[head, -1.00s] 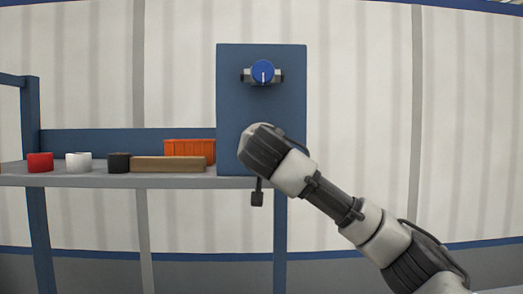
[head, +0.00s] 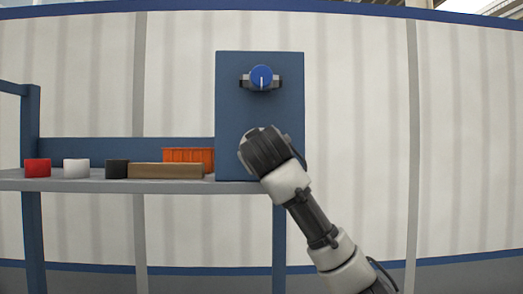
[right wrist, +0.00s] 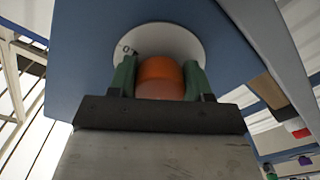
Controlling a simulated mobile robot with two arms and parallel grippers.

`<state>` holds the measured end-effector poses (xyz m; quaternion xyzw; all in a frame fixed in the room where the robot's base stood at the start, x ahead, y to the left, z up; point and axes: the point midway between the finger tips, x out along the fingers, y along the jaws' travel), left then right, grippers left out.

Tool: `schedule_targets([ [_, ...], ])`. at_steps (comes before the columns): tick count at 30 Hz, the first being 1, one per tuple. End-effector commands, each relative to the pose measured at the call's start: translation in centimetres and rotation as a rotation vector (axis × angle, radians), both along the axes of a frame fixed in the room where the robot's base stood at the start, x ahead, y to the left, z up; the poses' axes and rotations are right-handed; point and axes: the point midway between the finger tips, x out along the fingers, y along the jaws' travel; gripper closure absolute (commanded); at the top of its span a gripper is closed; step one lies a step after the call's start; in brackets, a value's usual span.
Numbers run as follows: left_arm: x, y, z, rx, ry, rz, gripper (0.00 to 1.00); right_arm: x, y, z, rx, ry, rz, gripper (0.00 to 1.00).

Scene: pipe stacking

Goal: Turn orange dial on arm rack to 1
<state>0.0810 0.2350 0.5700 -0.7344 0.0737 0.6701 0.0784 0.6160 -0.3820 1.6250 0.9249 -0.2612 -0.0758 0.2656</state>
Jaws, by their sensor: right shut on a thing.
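The orange dial (right wrist: 160,84) sits on a round white plate (right wrist: 165,36) on the blue panel in the right wrist view. A dark "0" and a mark show at the plate's upper left; I cannot read which number the dial points to. My right gripper (right wrist: 161,69) has its two green fingers on either side of the dial and is shut on it. In the head view the blue panel (head: 232,120) of the rack stands upright; my right arm covers its lower part, hiding the orange dial and the fingers. My left gripper is not in view.
A blue dial (head: 261,77) sits higher on the panel. The shelf (head: 100,186) to the left holds a red piece (head: 38,168), a white one (head: 76,168), a black one (head: 116,169), a brown block (head: 165,171) and an orange bin (head: 188,155).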

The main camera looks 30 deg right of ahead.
Motion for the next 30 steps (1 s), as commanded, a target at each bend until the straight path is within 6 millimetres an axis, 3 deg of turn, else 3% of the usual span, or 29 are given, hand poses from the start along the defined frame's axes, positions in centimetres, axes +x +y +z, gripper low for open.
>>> schedule_targets([
  [30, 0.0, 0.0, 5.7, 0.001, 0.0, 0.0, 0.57, -0.1, -0.1, 0.7, -0.82, 0.503, 0.004, 0.74],
])
